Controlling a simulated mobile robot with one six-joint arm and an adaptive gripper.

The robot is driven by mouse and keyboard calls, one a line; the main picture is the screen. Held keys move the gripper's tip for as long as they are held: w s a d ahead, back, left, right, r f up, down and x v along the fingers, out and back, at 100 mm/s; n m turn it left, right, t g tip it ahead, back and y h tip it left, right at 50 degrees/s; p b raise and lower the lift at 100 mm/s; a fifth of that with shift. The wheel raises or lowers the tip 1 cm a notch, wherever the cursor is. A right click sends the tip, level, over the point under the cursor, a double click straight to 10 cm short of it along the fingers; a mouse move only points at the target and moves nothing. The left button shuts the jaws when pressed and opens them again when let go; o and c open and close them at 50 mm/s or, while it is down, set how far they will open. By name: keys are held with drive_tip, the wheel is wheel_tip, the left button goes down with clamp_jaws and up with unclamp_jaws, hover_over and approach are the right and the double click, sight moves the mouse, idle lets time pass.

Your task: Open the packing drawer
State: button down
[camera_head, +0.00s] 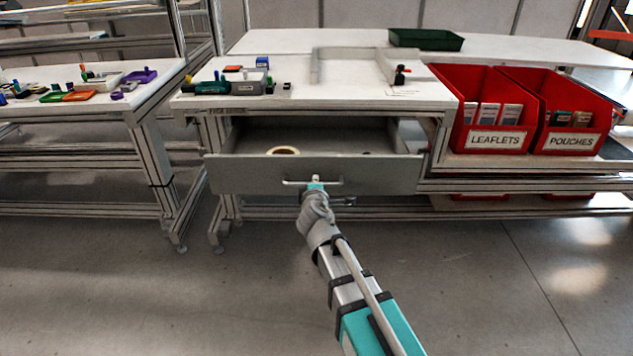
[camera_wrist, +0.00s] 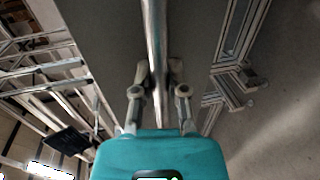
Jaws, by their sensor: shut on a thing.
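The packing drawer (camera_head: 240,175) is a grey drawer under the white workbench, and it stands pulled out, with its inside showing. A tape roll (camera_head: 283,151) lies in it, and a small dark thing lies further right. A metal bar handle (camera_head: 330,182) runs across the drawer front. My gripper (camera_head: 315,184) is at the middle of the handle. In the wrist view, the fingers of my gripper (camera_wrist: 158,92) are closed around the handle bar (camera_wrist: 153,40), against the grey drawer front (camera_wrist: 100,30). The fingertips are partly hidden behind the bar.
Red bins labelled LEAFLETS (camera_head: 494,140) and POUCHES (camera_head: 571,142) stand at the right. A green tray (camera_head: 426,39) is on the bench behind. A side table (camera_head: 150,85) with small coloured parts is at the left. The floor before the drawer is clear.

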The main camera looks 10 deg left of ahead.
drive_tip(key=shift+s, duration=0.7)
drive_tip(key=c, duration=0.6)
unclamp_jaws()
drive_tip(key=shift+d, duration=0.1)
drive_tip(key=shift+c, duration=0.2)
drive_tip(key=shift+s, duration=0.1)
